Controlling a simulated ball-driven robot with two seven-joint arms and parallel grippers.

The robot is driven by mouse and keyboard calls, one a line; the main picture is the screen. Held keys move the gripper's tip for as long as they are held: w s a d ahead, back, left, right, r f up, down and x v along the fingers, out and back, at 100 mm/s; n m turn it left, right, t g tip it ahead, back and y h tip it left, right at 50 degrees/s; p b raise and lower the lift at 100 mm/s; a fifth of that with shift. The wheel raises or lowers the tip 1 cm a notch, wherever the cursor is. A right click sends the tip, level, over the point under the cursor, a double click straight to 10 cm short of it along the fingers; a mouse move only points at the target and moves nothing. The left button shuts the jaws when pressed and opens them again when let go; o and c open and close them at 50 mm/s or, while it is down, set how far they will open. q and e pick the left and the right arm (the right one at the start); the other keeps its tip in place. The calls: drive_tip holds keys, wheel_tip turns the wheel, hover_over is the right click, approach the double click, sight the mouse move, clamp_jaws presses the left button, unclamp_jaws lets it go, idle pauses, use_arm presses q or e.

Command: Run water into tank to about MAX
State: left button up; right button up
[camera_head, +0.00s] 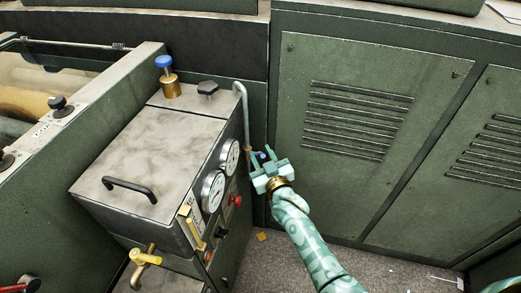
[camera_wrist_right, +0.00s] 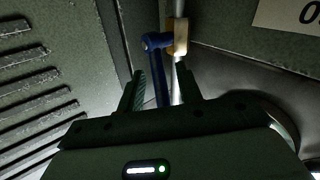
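The tank (camera_head: 150,150) is a grey metal box with a black handle on its lid, left of centre in the head view. A brass sight gauge (camera_head: 194,231) stands on its front right; its level and any MAX mark are too small to read. A grey pipe (camera_head: 245,112) runs down behind the tank to a valve with a blue lever. The blue lever (camera_wrist_right: 158,75) and brass valve body (camera_wrist_right: 180,37) show in the right wrist view. My right gripper (camera_head: 262,158) is open, with the lever seen between its fingers (camera_wrist_right: 160,92); contact is unclear. My left gripper is not in view.
Two round dials (camera_head: 213,191) and a red knob (camera_head: 236,200) are on the tank's front. A brass tap (camera_head: 146,258) is at its lower left. A blue-topped brass fitting (camera_head: 168,77) stands on top. Green louvred cabinets (camera_head: 350,150) stand behind my right arm.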

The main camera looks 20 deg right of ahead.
drive_tip(key=shift+c, duration=0.5)
clamp_jaws()
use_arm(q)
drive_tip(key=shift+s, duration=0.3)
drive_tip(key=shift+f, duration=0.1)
use_arm(e)
drive_tip(key=shift+f, duration=0.1)
